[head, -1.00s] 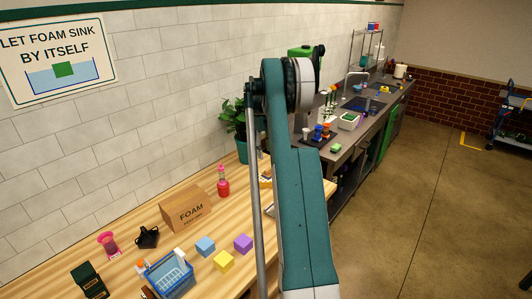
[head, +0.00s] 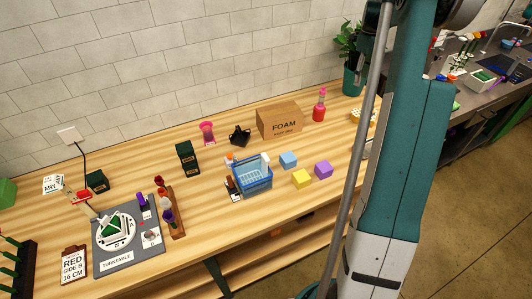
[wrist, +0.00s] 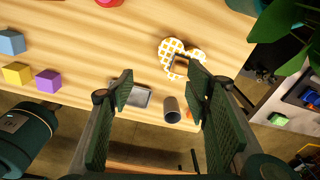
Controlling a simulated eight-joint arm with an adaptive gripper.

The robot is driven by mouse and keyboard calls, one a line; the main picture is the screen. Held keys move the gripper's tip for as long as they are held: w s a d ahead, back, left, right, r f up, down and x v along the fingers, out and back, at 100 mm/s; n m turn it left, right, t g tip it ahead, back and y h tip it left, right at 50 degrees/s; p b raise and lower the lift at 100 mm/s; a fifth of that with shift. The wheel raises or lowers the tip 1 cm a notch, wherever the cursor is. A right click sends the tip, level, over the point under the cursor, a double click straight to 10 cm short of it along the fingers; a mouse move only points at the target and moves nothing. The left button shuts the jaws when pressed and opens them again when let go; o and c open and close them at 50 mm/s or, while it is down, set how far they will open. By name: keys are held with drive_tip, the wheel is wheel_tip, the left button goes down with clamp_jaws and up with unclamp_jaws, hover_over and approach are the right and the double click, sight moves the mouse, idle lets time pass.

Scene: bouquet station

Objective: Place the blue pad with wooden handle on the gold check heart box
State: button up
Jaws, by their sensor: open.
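The gold check heart box (wrist: 168,48) lies on the wooden table near its edge, in the upper middle of the wrist view. It also shows in the head view (head: 371,112), partly hidden behind my arm. A small dark item with a brown, wood-like part (wrist: 180,64) rests on the heart box; it may be the blue pad with wooden handle, but its blue colour is not clear. My gripper (wrist: 160,80) is open and empty above the table edge, its fingers on either side of the space below the heart box. The fingers are hidden in the head view.
A grey flat block (wrist: 134,95), a dark cylinder (wrist: 171,108) and an orange object lie near the table edge by the fingers. Yellow (wrist: 17,73) and purple (wrist: 48,81) cubes are at left. A plant (wrist: 285,20) stands at upper right.

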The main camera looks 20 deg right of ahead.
drive_tip(key=a+r+n+t, duration=0.1)
drive_tip(key=a+r+n, duration=0.4)
drive_tip(key=a, duration=0.5)
drive_tip(key=a+r+n+t, duration=0.1)
drive_tip(key=a+r+n, duration=0.2)
drive_tip(key=a+r, duration=0.5)
drive_tip(key=s+a+r+n+t+h, duration=0.15)
drive_tip(key=s+a+n, duration=0.25)
drive_tip(key=a, duration=0.6)
drive_tip(key=s+a+r+n+y, duration=0.15)
drive_tip(key=s+a+n, duration=0.25)
drive_tip(key=a, duration=0.7)
drive_tip(key=s+a+f+n+t, duration=0.2)
drive_tip(key=s+a+f+n, duration=0.1)
drive_tip(key=s+a+n, duration=0.5)
drive_tip(key=s+a+f+n+t, duration=0.2)
drive_tip(key=s+a+n, duration=0.6)
drive_tip(key=s+a, duration=0.7)
drive_tip(key=shift+a+f+n+y, duration=0.35)
drive_tip(key=shift+a+f, duration=0.2)
drive_tip(key=shift+a, duration=0.25)
